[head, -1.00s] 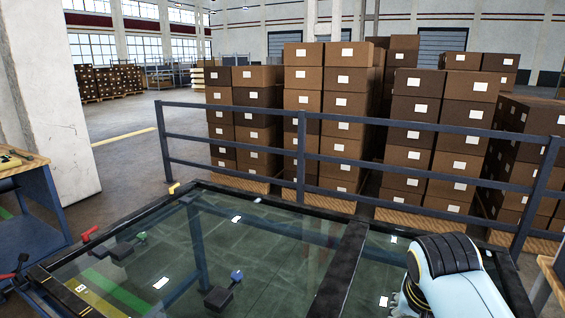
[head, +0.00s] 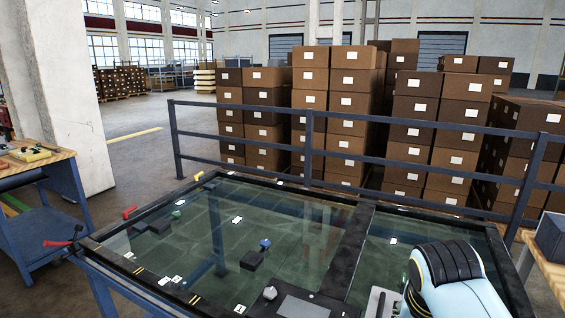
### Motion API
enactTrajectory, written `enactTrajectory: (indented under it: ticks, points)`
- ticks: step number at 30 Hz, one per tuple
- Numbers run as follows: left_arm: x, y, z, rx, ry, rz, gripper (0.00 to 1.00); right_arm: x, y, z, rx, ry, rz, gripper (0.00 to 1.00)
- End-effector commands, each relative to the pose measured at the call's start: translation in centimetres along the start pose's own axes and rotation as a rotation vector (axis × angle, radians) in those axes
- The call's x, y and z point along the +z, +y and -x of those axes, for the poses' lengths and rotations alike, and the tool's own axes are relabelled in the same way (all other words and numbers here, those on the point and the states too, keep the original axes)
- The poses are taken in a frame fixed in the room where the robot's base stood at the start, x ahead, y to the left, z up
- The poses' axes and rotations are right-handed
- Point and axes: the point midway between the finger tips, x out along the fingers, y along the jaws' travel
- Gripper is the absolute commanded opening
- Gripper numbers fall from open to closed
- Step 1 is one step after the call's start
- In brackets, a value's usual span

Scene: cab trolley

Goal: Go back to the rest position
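My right arm (head: 452,270), pale blue with a black ribbed joint, rises at the lower right in the head view. Its gripper does not show clearly; it is hidden or below the picture edge. My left arm and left gripper are out of view. In front of me is a dark-framed glass pane (head: 215,235). A red lever (head: 57,243) and a second red handle (head: 129,212) stand at its left side. Dark blocks with a green knob (head: 176,214) and a blue knob (head: 265,244) show at the glass.
A console with a grey knob (head: 270,293) and dark panel (head: 312,307) lies at the bottom. A blue railing (head: 310,150) stands beyond the glass, with stacked cartons (head: 350,105) behind it. A workbench (head: 45,160) stands left, another (head: 548,265) right. Open floor lies at the left back.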

Motion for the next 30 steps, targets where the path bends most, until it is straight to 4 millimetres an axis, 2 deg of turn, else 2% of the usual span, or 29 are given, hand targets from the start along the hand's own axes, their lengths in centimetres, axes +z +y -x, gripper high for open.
enactTrajectory:
  ticks: [1, 8, 13, 17, 20, 23, 26, 27, 29, 30]
  points:
    - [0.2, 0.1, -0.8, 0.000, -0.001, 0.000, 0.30, 0.7, 0.3, -1.0, 0.006, -0.005, 0.002, 0.35]
    - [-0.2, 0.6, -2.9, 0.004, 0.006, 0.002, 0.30, 3.9, 1.9, -4.5, 0.041, -0.051, 0.019, 0.35]
    - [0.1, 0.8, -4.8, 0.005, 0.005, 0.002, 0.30, 7.9, 3.6, -8.5, 0.074, -0.112, 0.040, 0.35]
    - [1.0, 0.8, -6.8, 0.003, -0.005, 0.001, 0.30, 11.8, 5.2, -12.6, 0.097, -0.162, 0.068, 0.35]
    - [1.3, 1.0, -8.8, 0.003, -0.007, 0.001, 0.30, 16.0, 6.8, -16.6, 0.112, -0.209, 0.102, 0.35]
    - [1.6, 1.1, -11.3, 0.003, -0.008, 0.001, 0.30, 21.5, 9.1, -21.7, 0.121, -0.264, 0.150, 0.35]
    - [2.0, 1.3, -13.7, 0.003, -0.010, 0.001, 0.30, 27.4, 11.6, -26.4, 0.121, -0.314, 0.202, 0.35]
    - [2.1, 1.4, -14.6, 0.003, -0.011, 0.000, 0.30, 29.9, 12.8, -28.2, 0.118, -0.334, 0.223, 0.35]
    - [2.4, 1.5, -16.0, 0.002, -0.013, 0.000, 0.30, 33.8, 14.6, -30.7, 0.112, -0.362, 0.254, 0.35]
    - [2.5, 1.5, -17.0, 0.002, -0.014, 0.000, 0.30, 36.4, 15.9, -32.3, 0.106, -0.379, 0.275, 0.35]
